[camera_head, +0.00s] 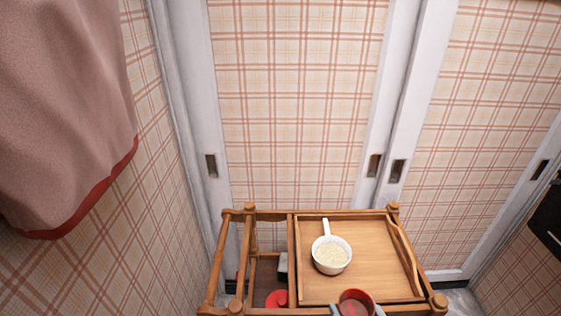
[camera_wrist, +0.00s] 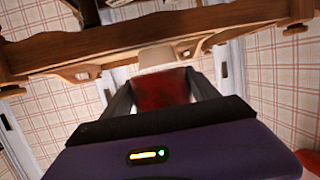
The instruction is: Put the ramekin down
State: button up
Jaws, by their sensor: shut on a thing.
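The red ramekin (camera_head: 356,298) is at the bottom edge of the head view, over the near part of the cart's wooden top board (camera_head: 385,262). My gripper (camera_head: 358,311) is shut on it, with one grey finger on each side. In the wrist view the dark red ramekin (camera_wrist: 162,88) fills the space between the fingers of my gripper (camera_wrist: 163,92). Its underside is hidden, so I cannot tell whether it touches the board.
A white handled bowl (camera_head: 331,256) with pale grains stands on the board, beyond the ramekin. Left of the board the cart is open, showing a red item (camera_head: 277,299) and a small grey item (camera_head: 282,264) lower down. Wooden rails (camera_head: 409,258) edge the cart. Board right of the bowl is bare.

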jog(key=shift+s+d+r+m+h+p, duration=0.1)
jog(key=shift+s+d+m+h+p, duration=0.15)
jog(key=shift+d+h+p, duration=0.2)
jog(key=shift+m+h, duration=0.75)
jog(key=shift+h, duration=0.1)
jog(key=s+d+p, duration=0.1)
jog(key=p, duration=0.2)
jog(key=s+d+p, duration=0.1)
jog(key=s+p, duration=0.1)
jog(key=p, duration=0.2)
jog(key=shift+s+d, duration=0.2)
jog(key=shift+d, duration=0.2)
